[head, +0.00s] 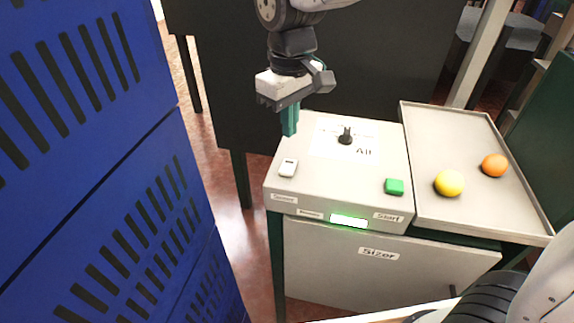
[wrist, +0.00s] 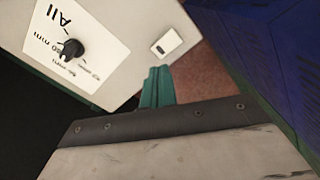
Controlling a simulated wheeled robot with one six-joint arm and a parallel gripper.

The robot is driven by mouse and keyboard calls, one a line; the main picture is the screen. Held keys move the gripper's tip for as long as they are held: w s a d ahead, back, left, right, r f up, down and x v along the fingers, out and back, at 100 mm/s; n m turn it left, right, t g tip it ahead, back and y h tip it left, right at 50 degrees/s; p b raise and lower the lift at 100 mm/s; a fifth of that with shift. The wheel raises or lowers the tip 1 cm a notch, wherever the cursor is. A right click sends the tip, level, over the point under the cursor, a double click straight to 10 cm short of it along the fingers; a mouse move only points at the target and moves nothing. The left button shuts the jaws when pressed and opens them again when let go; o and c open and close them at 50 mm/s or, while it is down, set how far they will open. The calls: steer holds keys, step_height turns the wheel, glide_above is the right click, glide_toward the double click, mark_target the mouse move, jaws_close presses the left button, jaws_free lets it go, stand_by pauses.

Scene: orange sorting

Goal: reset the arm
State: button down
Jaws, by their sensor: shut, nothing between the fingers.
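My gripper (head: 290,130) is shut and empty, with its teal fingers together and pointing down. In the head view it hangs by the left back edge of the sizer control box (head: 330,195), left of the black knob (head: 346,136). In the wrist view the fingers (wrist: 158,78) show beside the white switch (wrist: 166,41) on the box's edge. I cannot tell whether they touch the box. The knob also shows in the wrist view (wrist: 72,48), on a white label that reads "All".
A green button (head: 394,187) and a lit green display (head: 348,221) are on the box. A metal tray (head: 480,210) to the right holds a yellow fruit (head: 449,183) and an orange (head: 494,165). Blue crates (head: 90,150) stand close on the left.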

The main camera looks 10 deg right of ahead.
stand_by(0.5)
steer(key=s+d, duration=0.1)
steer(key=s+f, duration=0.1)
steer(key=shift+s+d+m+g, duration=0.3)
steer(key=shift+d+m, duration=0.05)
steer(key=shift+m, duration=0.05)
steer(key=s+d+r+m+t, duration=0.2)
steer(key=s+d+m, duration=0.5)
steer(key=s+d, duration=1)
steer(key=shift+d+r, duration=0.45)
steer(key=shift+d, duration=0.5)
